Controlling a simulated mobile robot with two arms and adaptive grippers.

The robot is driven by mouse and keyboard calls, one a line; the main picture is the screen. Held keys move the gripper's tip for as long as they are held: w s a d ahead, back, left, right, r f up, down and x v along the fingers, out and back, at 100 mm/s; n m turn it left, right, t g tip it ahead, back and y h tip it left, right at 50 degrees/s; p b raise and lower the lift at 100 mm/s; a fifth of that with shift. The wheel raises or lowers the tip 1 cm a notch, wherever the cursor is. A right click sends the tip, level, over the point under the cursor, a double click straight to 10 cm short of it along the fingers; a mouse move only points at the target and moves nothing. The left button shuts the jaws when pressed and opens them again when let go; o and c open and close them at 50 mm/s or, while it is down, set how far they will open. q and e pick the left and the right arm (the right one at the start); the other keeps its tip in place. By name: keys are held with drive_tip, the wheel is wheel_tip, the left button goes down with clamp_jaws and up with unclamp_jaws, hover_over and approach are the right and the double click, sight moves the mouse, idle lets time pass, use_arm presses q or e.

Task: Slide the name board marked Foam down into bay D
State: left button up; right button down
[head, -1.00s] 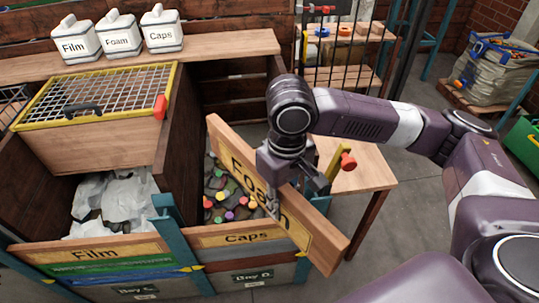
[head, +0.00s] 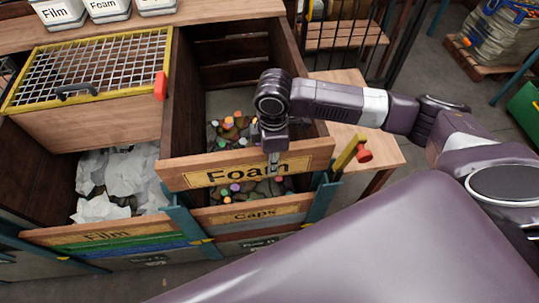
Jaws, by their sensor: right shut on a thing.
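The Foam name board (head: 208,178) is a long wooden board with a yellow label. My right gripper (head: 273,163) is shut on its top edge, right of the middle, and partly covers the last letters. The board is nearly level, its left end slightly lower. It spans the front of bay D (head: 232,243), above the Caps board (head: 290,210), and overlaps the tops of the left teal post (head: 181,216) and the right teal post (head: 322,199). Whether its ends sit in the posts' slots I cannot tell. My left gripper is out of view.
Bay D holds several coloured caps (head: 231,128). The neighbouring bay has white crumpled pieces (head: 108,172) behind the Film board (head: 105,233), under a mesh-topped box (head: 92,115). A side table (head: 385,150) with a yellow, red-knobbed lever (head: 347,155) stands right.

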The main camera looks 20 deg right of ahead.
drive_tip(key=shift+f+b, duration=0.35)
drive_tip(key=shift+b, duration=0.1)
drive_tip(key=shift+r+p, duration=0.15)
drive_tip(key=shift+p, duration=0.55)
drive_tip(key=shift+p, duration=0.55)
wheel_tip(320, 180, down, 18)
drive_tip(key=b, duration=0.8)
